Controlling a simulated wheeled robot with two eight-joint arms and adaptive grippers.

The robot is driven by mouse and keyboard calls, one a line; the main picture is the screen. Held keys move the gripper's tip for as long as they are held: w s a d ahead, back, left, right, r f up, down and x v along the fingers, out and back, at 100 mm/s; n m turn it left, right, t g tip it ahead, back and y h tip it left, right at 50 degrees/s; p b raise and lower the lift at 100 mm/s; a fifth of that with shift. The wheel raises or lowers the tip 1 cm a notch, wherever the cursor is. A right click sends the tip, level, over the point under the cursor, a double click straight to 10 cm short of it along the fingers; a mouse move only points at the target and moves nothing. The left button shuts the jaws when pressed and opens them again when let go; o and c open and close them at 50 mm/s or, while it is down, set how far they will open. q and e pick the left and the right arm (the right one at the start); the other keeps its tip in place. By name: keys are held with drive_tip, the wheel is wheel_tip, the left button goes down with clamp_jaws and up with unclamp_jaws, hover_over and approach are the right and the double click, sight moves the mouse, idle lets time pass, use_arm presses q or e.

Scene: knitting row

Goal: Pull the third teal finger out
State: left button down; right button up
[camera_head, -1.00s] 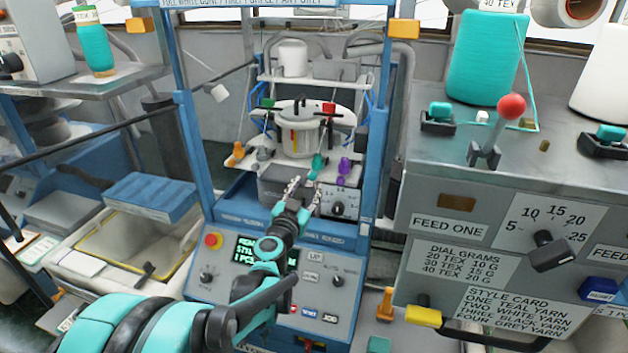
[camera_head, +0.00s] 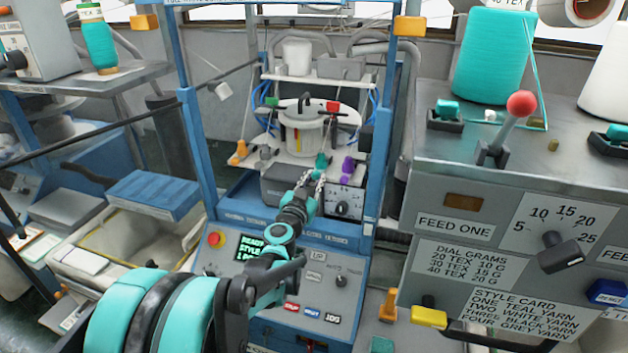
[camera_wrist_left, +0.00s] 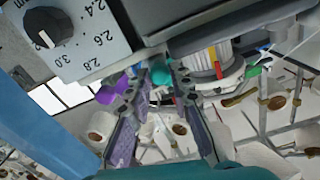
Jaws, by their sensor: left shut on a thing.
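The teal finger (camera_head: 321,161) is a small peg on the knitting machine's front ledge, left of the purple finger (camera_head: 348,165). My left gripper (camera_head: 316,177) reaches up to it from below and is shut on it. In the left wrist view the teal finger (camera_wrist_left: 161,73) shows between the tips of my gripper (camera_wrist_left: 157,80), and the purple finger (camera_wrist_left: 116,88) is just left of the tips. The finger's lower part is hidden by the gripper. My right gripper is not in view.
An orange finger (camera_head: 238,154) stands at the ledge's left end. A numbered dial (camera_head: 342,208) sits just below right of the gripper. Blue posts (camera_head: 379,150) flank the machine. The round knitting head (camera_head: 305,130) is close behind.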

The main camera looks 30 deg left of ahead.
use_arm(q)
drive_tip(key=v, duration=0.3)
drive_tip(key=shift+f, duration=0.1)
drive_tip(key=c, duration=1.3)
unclamp_jaws()
drive_tip(key=shift+c, duration=0.2)
drive_tip(key=shift+s, duration=0.1)
drive_tip(key=shift+s, duration=0.1)
drive_tip(key=v, duration=1.1)
drive_tip(key=shift+s, duration=0.4)
